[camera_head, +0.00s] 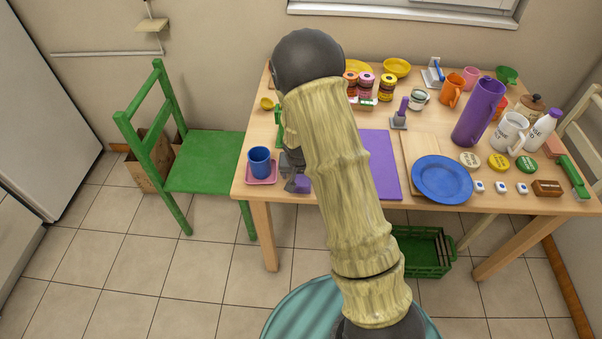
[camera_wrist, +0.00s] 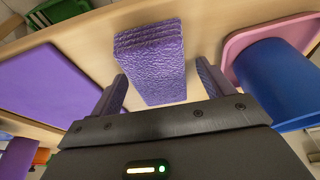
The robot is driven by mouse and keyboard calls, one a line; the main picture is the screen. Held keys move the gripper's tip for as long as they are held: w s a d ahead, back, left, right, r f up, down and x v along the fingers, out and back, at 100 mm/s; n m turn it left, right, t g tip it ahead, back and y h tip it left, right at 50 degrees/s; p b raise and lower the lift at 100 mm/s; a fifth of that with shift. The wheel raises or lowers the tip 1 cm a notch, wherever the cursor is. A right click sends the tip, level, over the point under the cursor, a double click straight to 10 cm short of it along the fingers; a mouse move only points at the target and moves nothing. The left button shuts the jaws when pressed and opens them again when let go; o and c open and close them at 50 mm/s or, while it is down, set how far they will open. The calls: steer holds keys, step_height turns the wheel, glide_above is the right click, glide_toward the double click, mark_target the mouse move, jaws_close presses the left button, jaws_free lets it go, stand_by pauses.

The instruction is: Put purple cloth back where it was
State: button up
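The purple cloth (camera_wrist: 155,62) is a thick folded block with a rough surface, on the light wooden table near its front left edge. In the head view only a small purple piece (camera_head: 303,184) of it shows beside my gripper. My gripper (camera_wrist: 162,75) is open, with one finger on each side of the cloth's near part. A gap shows between the cloth and the right finger; contact on the left is unclear. My arm hides part of the table in the head view.
A blue mug (camera_head: 260,161) on a pink tray (camera_head: 262,180) stands close to the gripper. A flat purple mat (camera_head: 380,160) lies on the other side. A blue plate (camera_head: 442,180) and a green chair (camera_head: 205,160) flank the area. The table's front edge is near.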

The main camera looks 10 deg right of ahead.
steer(key=shift+r, duration=0.1)
steer(key=shift+r, duration=0.6)
steer(key=v, duration=1.1)
steer(key=shift+s+p, duration=0.2)
steer(key=shift+p, duration=0.15)
steer(key=shift+a+f, duration=0.1)
steer(key=s+r+n, duration=0.1)
steer(key=s+r, duration=0.2)
steer(key=s, duration=0.5)
steer(key=s+d+r+n+y, duration=0.1)
steer(key=s+r, duration=0.3)
steer(key=s, duration=0.5)
steer(key=shift+d+n+g, duration=0.15)
steer(key=shift+n+g, duration=0.15)
steer(key=shift+n, duration=0.5)
